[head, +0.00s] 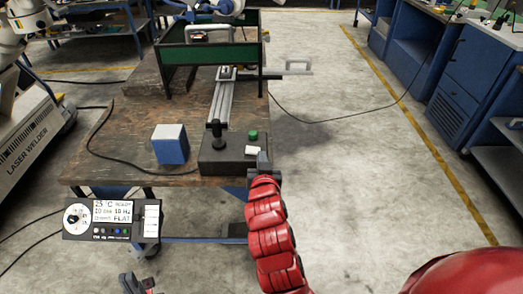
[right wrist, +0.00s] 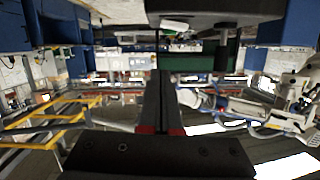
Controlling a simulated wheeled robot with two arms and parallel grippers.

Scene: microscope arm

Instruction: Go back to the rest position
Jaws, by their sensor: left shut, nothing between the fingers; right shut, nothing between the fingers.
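My right gripper (head: 263,160) is shut and empty, at the end of the red arm that rises from the bottom of the head view. It appears at the front right corner of the wooden workbench (head: 120,120), close beside the black base (head: 222,160) of the microscope arm. I cannot tell if it touches anything. The right wrist view shows its two dark fingers (right wrist: 160,80) together with nothing between them. My left gripper (head: 130,283) is shut, low at the bottom edge of the head view, in front of the bench; most of its arm is out of view.
A blue-and-white box (head: 170,145) stands on the bench left of the base. A control panel (head: 110,218) hangs at the bench's front left. A green frame (head: 210,52) stands behind. A laser welder (head: 30,140) is at left. The floor (head: 370,180) to the right is open.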

